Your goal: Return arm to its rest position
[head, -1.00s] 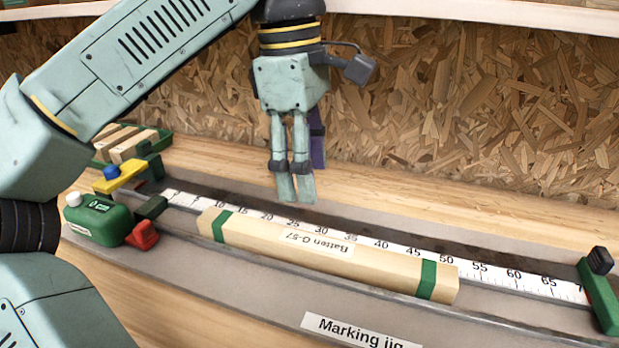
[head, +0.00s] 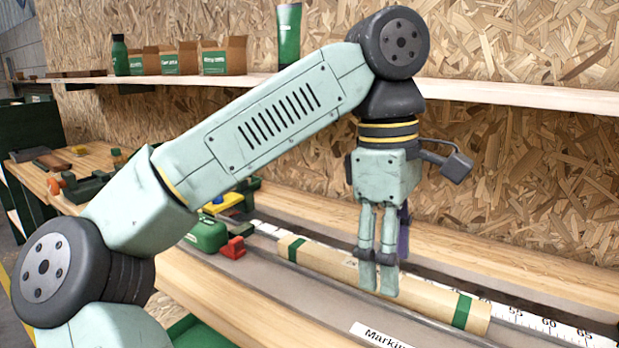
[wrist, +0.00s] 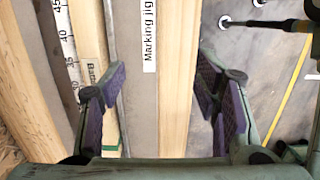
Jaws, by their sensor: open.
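My gripper (head: 378,280) hangs fingers down above the marking jig in the head view. In the wrist view my gripper (wrist: 165,85) shows two purple-padded fingers wide apart with nothing between them. The batten (head: 415,296), pale wood with green end bands, lies along the jig beside the scale. The gripper hides part of it in the head view. In the wrist view the batten (wrist: 92,50) lies left of the jig's label, partly behind the left finger. My arm (head: 265,125) is bent, its forearm reaching up to the right.
A shelf (head: 480,93) with boxes and bottles runs along the chipboard wall behind the arm. A green stop block with a red part (head: 232,247) stands at the jig's left. More tools lie on the bench (head: 95,160) at the far left.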

